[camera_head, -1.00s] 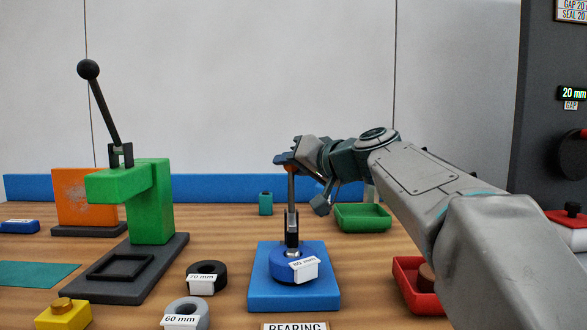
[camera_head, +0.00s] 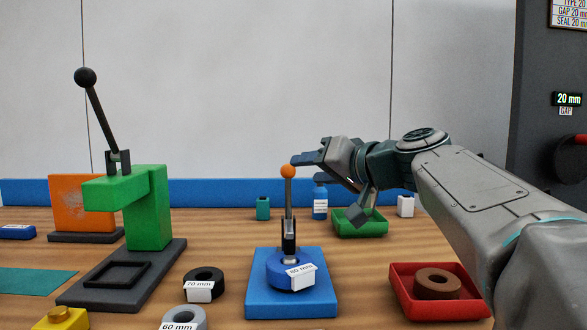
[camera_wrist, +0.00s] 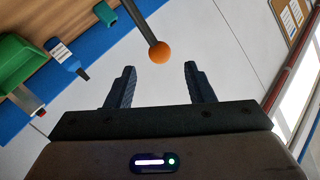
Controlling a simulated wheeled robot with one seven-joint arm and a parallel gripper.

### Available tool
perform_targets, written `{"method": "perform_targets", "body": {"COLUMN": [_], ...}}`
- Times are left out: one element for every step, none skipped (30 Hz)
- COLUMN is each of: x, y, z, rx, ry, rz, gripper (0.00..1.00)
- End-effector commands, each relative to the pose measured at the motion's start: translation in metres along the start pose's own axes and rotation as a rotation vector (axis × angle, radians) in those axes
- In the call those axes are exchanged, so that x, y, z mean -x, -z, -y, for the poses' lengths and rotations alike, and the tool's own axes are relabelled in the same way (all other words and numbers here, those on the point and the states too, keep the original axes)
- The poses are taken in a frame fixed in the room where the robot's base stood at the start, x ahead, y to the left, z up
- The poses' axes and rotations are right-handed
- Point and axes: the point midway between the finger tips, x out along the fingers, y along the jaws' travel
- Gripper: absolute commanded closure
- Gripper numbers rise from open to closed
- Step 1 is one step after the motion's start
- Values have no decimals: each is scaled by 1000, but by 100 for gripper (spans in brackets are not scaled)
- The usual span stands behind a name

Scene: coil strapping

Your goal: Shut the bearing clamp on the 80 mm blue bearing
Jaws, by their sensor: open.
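The blue bearing (camera_head: 287,269), labelled 80 mm, sits on the blue clamp base (camera_head: 292,305) in the head view. The clamp lever (camera_head: 289,205) stands upright above the bearing and ends in an orange ball knob (camera_head: 288,171). My gripper (camera_head: 307,170) is open and empty just to the right of the knob. In the wrist view, the knob (camera_wrist: 160,52) lies just beyond the gap between my open fingertips (camera_wrist: 160,70), roughly centred. The clamp's contact with the bearing is too small to judge.
A green press (camera_head: 148,205) stands at left. A 70 mm black bearing (camera_head: 204,274) and a 60 mm grey one (camera_head: 187,318) lie left of the clamp. A red tray (camera_head: 402,309) holds a brown ring (camera_head: 437,281). A green tray (camera_head: 362,229) and blue bottle (camera_head: 320,201) stand behind.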

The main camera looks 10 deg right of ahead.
Motion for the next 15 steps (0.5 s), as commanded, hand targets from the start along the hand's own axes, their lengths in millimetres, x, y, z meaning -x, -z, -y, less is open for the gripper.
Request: {"method": "perform_targets", "body": {"x": [13, 20, 27, 33, 38, 44, 48, 52, 55, 58, 60, 62, 63, 63, 64], "y": [2, 2, 2, 1, 1, 1, 1, 1, 0, 0, 0, 0, 0, 0, 0], "z": [1, 2, 1, 1, 1, 1, 1, 1, 1, 0, 0, 0, 0, 0, 0], "rx": [-1, 0, -1, -1, -1, 0, 0, 0, 0, 0, 0, 0, 0, 0, 0], "ry": [-1, 0, -1, -1, 0, -1, 0, 0, 0, 0, -1, 0, 0, 0, 0], "rz": [-3, -2, -2, -2, -1, -2, -1, 0, 0, 0, 0, 1, 1, 1, 1], "gripper": [52, 52, 52, 52, 52, 52, 52, 52, 52, 52, 52, 52, 52, 52, 52]}}
